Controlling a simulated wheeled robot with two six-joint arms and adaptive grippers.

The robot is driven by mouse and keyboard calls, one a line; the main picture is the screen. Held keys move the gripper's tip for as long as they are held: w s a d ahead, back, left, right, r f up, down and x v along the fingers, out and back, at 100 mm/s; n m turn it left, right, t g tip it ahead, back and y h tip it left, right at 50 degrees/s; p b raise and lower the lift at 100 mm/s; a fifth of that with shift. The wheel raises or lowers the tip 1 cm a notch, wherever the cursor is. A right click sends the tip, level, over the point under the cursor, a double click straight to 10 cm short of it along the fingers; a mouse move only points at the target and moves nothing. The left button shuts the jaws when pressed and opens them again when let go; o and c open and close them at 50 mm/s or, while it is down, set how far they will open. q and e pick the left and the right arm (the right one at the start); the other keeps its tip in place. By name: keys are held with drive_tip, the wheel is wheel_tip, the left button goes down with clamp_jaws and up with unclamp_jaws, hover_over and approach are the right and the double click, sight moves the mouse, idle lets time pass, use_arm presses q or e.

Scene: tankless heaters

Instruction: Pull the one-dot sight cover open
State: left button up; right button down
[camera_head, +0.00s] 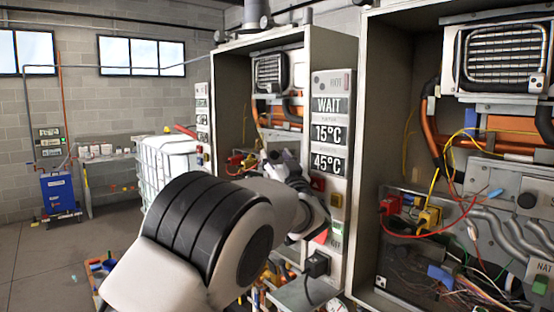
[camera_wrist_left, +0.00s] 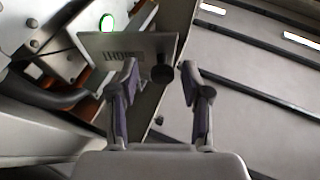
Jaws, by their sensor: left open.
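In the left wrist view a grey metal plate (camera_wrist_left: 112,45) with dark lettering and a round black knob (camera_wrist_left: 162,74) at its edge lies just ahead. It looks like the sight cover; I cannot make out a dot on it. A bright round opening with a green edge (camera_wrist_left: 107,23) shows beside its upper edge. My left gripper (camera_wrist_left: 159,84) is open, with the knob between its two fingertips in the picture; contact cannot be told. In the head view my left gripper (camera_head: 283,166) reaches into the middle heater cabinet (camera_head: 232,75), and my arm hides the cover. My right gripper is out of view.
A control panel (camera_head: 331,110) reading WAIT, 15°C and 45°C stands right of my left gripper. Another open heater (camera_head: 480,180) with loose wires is at right. A white tank (camera_head: 165,172) stands behind. The floor at left (camera_head: 50,265) is largely clear.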

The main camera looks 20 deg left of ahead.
use_arm(q)
wheel_tip(320, 180, up, 10)
idle(0.4)
